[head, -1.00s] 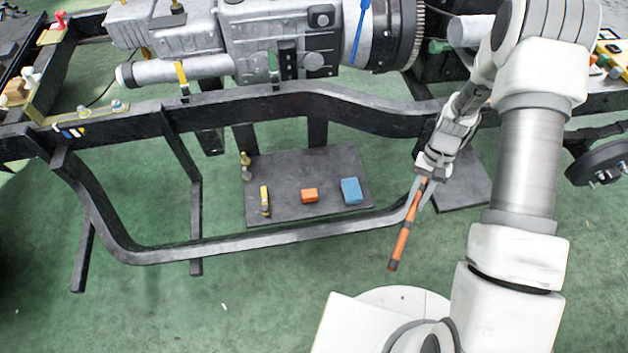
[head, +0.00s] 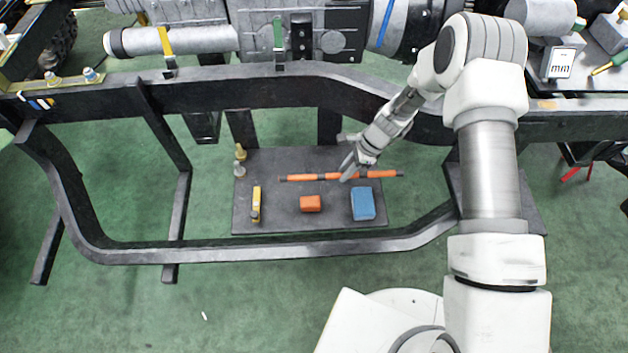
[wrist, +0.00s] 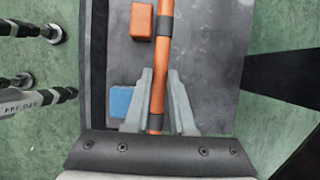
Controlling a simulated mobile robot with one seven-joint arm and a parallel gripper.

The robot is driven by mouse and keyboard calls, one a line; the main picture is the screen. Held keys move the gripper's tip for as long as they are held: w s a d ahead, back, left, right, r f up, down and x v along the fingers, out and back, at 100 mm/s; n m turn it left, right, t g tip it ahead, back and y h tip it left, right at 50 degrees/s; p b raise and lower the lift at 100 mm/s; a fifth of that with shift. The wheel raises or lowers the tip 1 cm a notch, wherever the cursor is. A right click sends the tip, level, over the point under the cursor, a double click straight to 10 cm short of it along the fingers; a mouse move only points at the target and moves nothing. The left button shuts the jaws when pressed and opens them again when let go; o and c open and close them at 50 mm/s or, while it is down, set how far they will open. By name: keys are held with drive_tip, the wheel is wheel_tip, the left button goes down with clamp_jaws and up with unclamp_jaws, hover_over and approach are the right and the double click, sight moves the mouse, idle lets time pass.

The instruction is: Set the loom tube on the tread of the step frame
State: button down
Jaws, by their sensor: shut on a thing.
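The loom tube (head: 308,177) is a slim orange rod with dark bands, lying roughly level across the head view. My gripper (head: 349,168) is shut on it; in the wrist view the tube (wrist: 164,65) runs between the two grey fingers (wrist: 158,100). The tread (head: 285,220) is a dark grey plate inside the black step frame (head: 250,250), and it shows behind the tube in the wrist view (wrist: 215,60). The tube is over the back part of the tread, its right end overlapping the tread's right edge. I cannot tell the gap beneath it.
On the tread are a yellow-and-black item (head: 256,204), an orange block (head: 310,203), a blue block (head: 362,204) and small fittings (head: 239,160) at the back left. A dark rail (head: 300,85) crosses behind.

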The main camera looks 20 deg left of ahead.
drive_tip(key=b, duration=0.4)
hover_over(319, 168)
drive_tip(key=s, duration=0.2)
drive_tip(key=f, duration=0.6)
drive_tip(key=shift+w+d+f, duration=0.15)
drive_tip(key=shift+d+f, duration=0.2)
drive_tip(key=shift+d, duration=0.05)
drive_tip(key=shift+f+b, duration=0.55)
drive_tip(key=shift+f, duration=1.35)
drive_tip(key=shift+f, duration=0.15)
drive_tip(key=c, duration=0.8)
unclamp_jaws()
drive_tip(key=shift+o, duration=0.2)
drive_tip(key=p+v, duration=0.3)
drive_tip(key=v, duration=0.9)
drive_tip(key=shift+p, duration=0.4)
